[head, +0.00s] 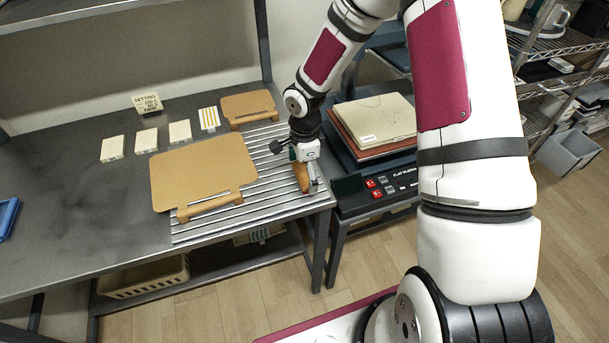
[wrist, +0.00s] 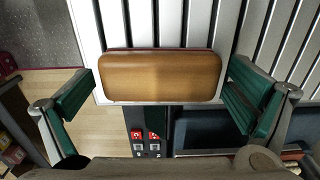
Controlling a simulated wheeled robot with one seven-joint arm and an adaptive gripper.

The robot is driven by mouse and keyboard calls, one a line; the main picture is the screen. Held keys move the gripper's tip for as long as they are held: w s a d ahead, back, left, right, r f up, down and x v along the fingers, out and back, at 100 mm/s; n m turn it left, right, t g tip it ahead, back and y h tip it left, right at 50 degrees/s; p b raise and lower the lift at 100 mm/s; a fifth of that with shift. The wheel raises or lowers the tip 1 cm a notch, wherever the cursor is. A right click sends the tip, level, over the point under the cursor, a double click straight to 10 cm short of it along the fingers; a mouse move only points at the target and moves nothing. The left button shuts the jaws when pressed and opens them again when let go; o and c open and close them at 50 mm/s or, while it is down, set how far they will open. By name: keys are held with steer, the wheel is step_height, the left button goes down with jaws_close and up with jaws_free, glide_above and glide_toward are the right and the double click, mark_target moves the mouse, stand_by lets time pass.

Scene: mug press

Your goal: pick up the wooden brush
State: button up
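The wooden brush (wrist: 162,77) shows in the wrist view as a brown rounded block with a thin dark red edge along its far side. It lies on the slatted metal rack near the rack's edge. In the head view the brush (head: 301,177) is partly hidden by my gripper (head: 305,178) at the rack's right end. In the wrist view my gripper (wrist: 160,100) is open, with its green-padded fingers apart on the left and right of the brush. Gaps show between both fingers and the brush, so neither touches it.
Several pale blocks (head: 147,140) and a sign (head: 147,102) stand on the dark table (head: 60,190). A press with red buttons (head: 372,183) stands close to the right of my gripper.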

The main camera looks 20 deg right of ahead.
mark_target(305, 175)
steer(key=c, duration=0.7)
steer(key=shift+c, duration=0.4)
steer(key=shift+r, duration=0.5)
steer(key=r, duration=0.1)
steer(key=s+r, duration=0.1)
steer(key=shift+a+r, duration=0.1)
steer(key=shift+r, duration=0.25)
steer(key=s+a+r+b, duration=0.1)
steer(key=s+a, duration=0.1)
steer(key=s, duration=1.2)
steer(key=shift+s+a+r, duration=0.15)
steer(key=shift+s+a, duration=0.2)
steer(key=shift+s, duration=0.05)
